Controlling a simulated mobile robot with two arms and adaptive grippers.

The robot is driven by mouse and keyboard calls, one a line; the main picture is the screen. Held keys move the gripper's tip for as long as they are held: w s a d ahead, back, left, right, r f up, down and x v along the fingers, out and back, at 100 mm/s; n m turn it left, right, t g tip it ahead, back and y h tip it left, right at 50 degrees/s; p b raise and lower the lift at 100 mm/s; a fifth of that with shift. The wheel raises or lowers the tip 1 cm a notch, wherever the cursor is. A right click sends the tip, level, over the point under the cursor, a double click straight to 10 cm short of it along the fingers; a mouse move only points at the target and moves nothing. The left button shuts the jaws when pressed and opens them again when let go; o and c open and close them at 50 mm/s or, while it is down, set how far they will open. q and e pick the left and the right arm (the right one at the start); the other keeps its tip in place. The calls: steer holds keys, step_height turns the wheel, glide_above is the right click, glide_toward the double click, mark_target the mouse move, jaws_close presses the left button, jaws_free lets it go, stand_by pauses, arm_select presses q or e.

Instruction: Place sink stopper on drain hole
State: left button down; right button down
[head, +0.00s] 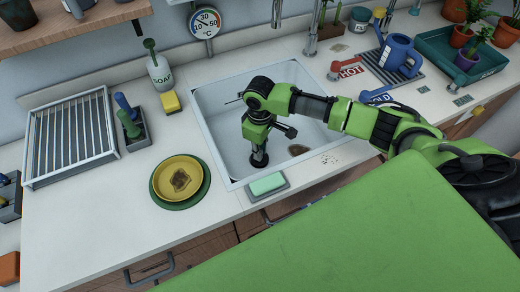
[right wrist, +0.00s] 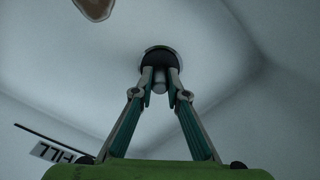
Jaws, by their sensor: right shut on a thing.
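My right gripper (head: 259,155) reaches down into the white sink (head: 219,152). In the right wrist view its fingers (right wrist: 160,88) are closed on the grey knob of the black round sink stopper (right wrist: 158,60). The stopper also shows as a dark disc (head: 259,161) below the fingers in the head view, low at the sink bottom. A thin pale rim (right wrist: 158,47) shows along the stopper's far edge; the drain hole itself is hidden, and I cannot tell whether the stopper is seated. My left gripper is not in view.
A brown stain (head: 298,149) lies on the sink bottom. A green sponge (head: 267,184) sits at the sink's front edge. A yellow bowl on a green plate (head: 178,180), a soap bottle (head: 160,72) and a dish rack (head: 70,135) stand left. A blue watering can (head: 398,53) stands right.

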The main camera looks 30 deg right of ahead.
steer(key=c, duration=2)
jaws_free()
step_height(320, 180, up, 12)
steer(key=shift+r, duration=0.15)
